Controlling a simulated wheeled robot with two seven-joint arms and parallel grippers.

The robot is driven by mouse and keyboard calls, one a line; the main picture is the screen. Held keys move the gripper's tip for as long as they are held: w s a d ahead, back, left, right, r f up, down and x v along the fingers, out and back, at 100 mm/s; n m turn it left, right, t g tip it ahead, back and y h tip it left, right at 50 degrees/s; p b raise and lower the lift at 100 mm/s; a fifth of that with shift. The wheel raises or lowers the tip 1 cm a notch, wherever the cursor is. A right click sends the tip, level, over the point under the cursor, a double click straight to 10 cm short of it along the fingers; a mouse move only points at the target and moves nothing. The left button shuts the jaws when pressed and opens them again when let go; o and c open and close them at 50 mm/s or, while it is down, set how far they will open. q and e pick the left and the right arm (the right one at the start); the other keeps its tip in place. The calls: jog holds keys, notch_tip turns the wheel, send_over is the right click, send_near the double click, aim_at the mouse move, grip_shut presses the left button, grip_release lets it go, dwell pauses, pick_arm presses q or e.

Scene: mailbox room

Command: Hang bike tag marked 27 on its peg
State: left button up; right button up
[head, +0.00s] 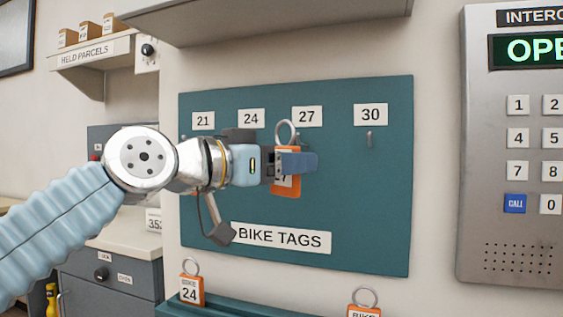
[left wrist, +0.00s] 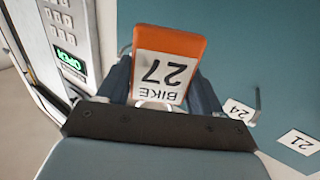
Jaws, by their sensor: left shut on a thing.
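The orange bike tag (head: 288,183) has a silver ring (head: 286,132) at its top. In the left wrist view the tag (left wrist: 165,70) reads BIKE 27, upside down in the picture. My left gripper (head: 292,162) is shut on the tag, with a finger on either side of it. The tag hangs upright in front of the teal board, below the 27 label (head: 307,116). The ring overlaps the spot under that label, where the peg is mostly hidden. I cannot tell whether the ring is around the peg or in front of it. My right gripper is not in view.
The teal board (head: 385,220) also has labels 21, 24 and 30, with a bare peg (head: 369,139) under 30. Below, a tag marked 24 (head: 190,290) and another tag (head: 364,311) stand at a teal holder. An intercom (head: 500,230) is at the right.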

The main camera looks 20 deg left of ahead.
pick_arm(q)
jog(key=shift+w+d+f+b, duration=0.15)
jog(key=shift+w+f, duration=0.25)
jog(key=shift+w, duration=1.05)
jog(key=shift+w+f+b, duration=0.2)
jog(key=shift+w+f, duration=0.25)
jog(key=shift+w, duration=1.05)
jog(key=shift+w+d+f+b, duration=0.15)
jog(key=shift+w+f, duration=0.25)
jog(key=shift+w, duration=1.05)
jog(key=shift+a, duration=0.1)
jog(key=o, duration=1.1)
jog(key=shift+s+r, duration=0.1)
jog(key=shift+a, duration=0.1)
